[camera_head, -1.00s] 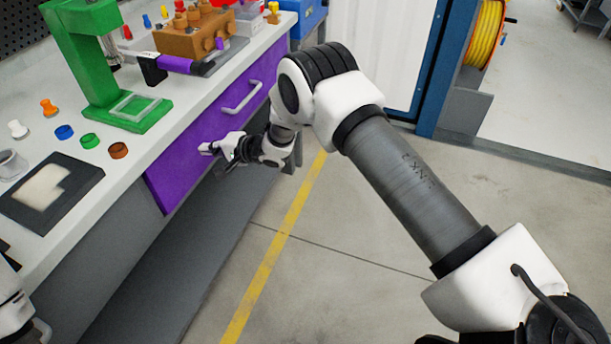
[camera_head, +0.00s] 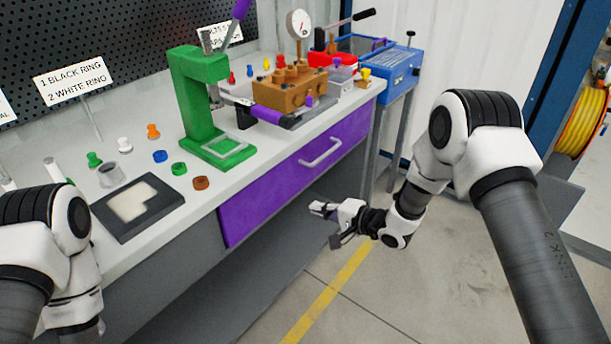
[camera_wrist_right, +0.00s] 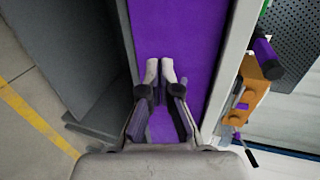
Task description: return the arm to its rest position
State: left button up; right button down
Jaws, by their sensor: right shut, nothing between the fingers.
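My right arm comes in from the right in the head view. Its gripper (camera_head: 322,210) is shut and empty, in front of the bench near the lower edge of the purple drawer (camera_head: 265,190). In the right wrist view the two pale fingertips (camera_wrist_right: 160,70) are close together, with the purple drawer front (camera_wrist_right: 180,30) behind them. No contact with the drawer can be made out. My left arm shows at the lower left of the head view, over the bench's near end, but its gripper is out of the picture.
The bench holds a green press (camera_head: 200,105), a brown pump block (camera_head: 288,88), a black tray (camera_head: 165,205) and several small coloured parts. Open floor (camera_head: 330,270) with a yellow line lies in front.

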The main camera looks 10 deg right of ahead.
jog(key=s+f+m+g+h+p, duration=0.15)
jog(key=s+f+p, duration=0.25)
jog(key=s, duration=0.4)
jog(key=s+f+g+h+p, duration=0.2)
jog(key=s+f+g+p, duration=0.15)
jog(key=s, duration=0.45)
jog(key=s+d+f+n+g+h+p, duration=0.1)
jog(key=s+d+n+g+h, duration=0.2)
jog(key=s, duration=0.9)
jog(key=s+d+n+g+h+p, duration=0.1)
jog(key=s+d+n+g+h, duration=0.2)
jog(key=s+d+n, duration=0.2)
jog(key=s+n, duration=0.3)
jog(key=s, duration=0.4)
jog(key=shift+s+d+f, duration=0.25)
jog(key=shift+d+f, duration=0.15)
